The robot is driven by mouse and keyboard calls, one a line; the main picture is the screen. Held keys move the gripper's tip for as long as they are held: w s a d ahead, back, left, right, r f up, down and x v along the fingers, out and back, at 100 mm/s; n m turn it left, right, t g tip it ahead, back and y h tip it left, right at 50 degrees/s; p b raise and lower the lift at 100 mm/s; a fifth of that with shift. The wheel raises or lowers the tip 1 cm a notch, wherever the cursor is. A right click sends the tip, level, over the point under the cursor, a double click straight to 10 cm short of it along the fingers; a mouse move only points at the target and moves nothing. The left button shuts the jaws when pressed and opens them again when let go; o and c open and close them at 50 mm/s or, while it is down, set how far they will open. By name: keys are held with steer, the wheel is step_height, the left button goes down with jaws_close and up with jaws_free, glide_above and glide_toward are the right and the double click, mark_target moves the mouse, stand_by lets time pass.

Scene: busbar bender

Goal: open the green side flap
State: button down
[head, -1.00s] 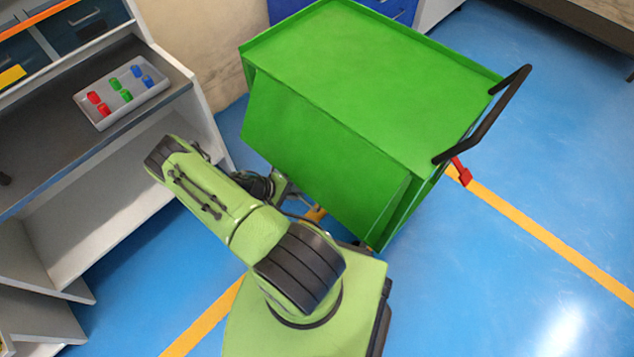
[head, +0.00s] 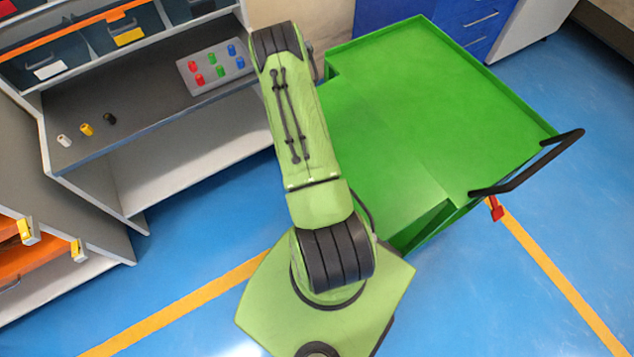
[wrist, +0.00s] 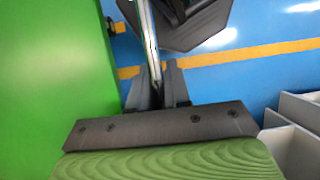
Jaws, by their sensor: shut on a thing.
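The green side flap (head: 385,185) is on the near left side of the green cart (head: 450,95) in the head view. It is swung up and looks about level with the cart top, with a seam between them. My arm covers its left part. In the wrist view a plain green surface, seemingly the flap (wrist: 50,70), fills the left side. My gripper (wrist: 157,88) is shut on a thin grey metal bar (wrist: 147,35) beside that surface. I cannot tell how the bar joins the flap. In the head view my gripper is hidden behind my arm.
A grey workbench (head: 140,125) with a tray of coloured pieces (head: 216,68) stands left of my arm. A black handle (head: 530,165) sticks out at the cart's right, with a red part (head: 495,208) below it. Blue floor is clear at the lower right.

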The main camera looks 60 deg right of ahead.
steer(key=r, duration=0.1)
steer(key=r+y+p, duration=0.1)
steer(key=r, duration=0.1)
steer(key=shift+w+a+r+t, duration=0.1)
steer(key=shift+a+r+t, duration=0.1)
steer(key=shift+r+t, duration=0.1)
steer(key=shift+r+y, duration=0.2)
steer(key=shift+y, duration=0.1)
steer(key=shift+d, duration=0.1)
steer(key=c, duration=1.5)
jaws_free()
steer(key=shift+o, duration=0.3)
steer(key=v, duration=1.5)
steer(key=shift+r+p, duration=0.45)
steer(key=shift+f, duration=0.1)
